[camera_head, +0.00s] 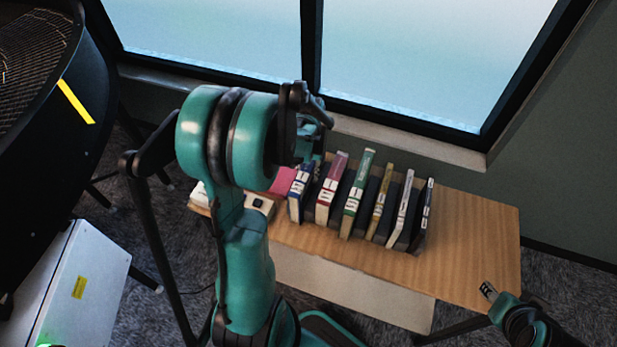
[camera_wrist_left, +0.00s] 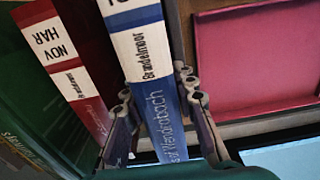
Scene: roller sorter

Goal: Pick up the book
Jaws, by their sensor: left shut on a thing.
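A row of several books stands upright in a black rack on the wooden table. The blue and white book (camera_head: 299,192) is at the left end of the row; its spine also shows in the left wrist view (camera_wrist_left: 150,75). My left gripper (camera_wrist_left: 154,88) is shut on this blue book, one finger on each side of its spine. In the head view my left arm hides most of that gripper. A red book (camera_head: 327,192) and a green book (camera_head: 354,197) stand beside it. My right gripper (camera_head: 489,291) is near the table's front right corner, and its jaws are unclear.
The table (camera_head: 470,235) has free room right of the books. A pink tray or box (camera_head: 284,180) lies left of the blue book. A window is behind the table, and a large black fan-like machine (camera_head: 50,150) stands at the left.

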